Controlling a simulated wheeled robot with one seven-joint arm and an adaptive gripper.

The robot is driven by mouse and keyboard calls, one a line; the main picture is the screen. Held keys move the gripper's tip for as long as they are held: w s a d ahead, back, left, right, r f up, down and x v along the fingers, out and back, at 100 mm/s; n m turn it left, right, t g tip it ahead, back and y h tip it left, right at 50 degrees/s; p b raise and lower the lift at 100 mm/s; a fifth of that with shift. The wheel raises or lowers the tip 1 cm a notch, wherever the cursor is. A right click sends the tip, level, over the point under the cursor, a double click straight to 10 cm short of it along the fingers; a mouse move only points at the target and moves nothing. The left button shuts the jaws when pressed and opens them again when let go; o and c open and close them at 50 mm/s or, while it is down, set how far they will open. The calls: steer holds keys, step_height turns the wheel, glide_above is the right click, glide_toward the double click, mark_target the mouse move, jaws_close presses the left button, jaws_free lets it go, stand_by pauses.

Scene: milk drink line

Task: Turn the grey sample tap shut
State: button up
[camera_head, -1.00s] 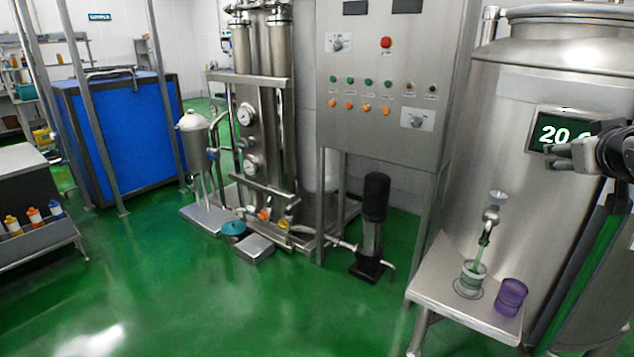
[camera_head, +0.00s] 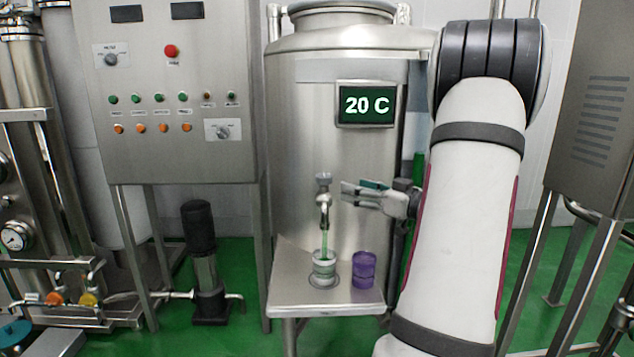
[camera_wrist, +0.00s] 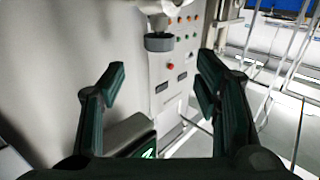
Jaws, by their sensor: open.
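The grey sample tap (camera_head: 323,195) sticks out from the front of the steel tank (camera_head: 300,130), with a grey knob on top. A green stream runs from its spout into a clear cup (camera_head: 324,268) below it on a steel shelf. My gripper (camera_head: 345,192) is open and empty, just right of the tap in the head view and apart from it. In the wrist view the tap's grey knob (camera_wrist: 159,43) shows ahead, in the gap beyond the spread fingers (camera_wrist: 160,80).
A purple cup (camera_head: 363,270) stands on the shelf (camera_head: 290,297) right of the clear cup. The tank's display (camera_head: 366,104) reads 20 C. A control panel (camera_head: 180,80) stands left of the tank, and a steel cabinet (camera_head: 600,110) at right.

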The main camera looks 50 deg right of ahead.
mark_target(330, 179)
steer(key=w, duration=0.3)
steer(key=w+b, duration=0.1)
steer(key=w, duration=0.3)
steer(key=w+d, duration=0.1)
steer(key=w, duration=0.3)
steer(key=shift+w, duration=0.25)
steer(key=c, duration=1.2)
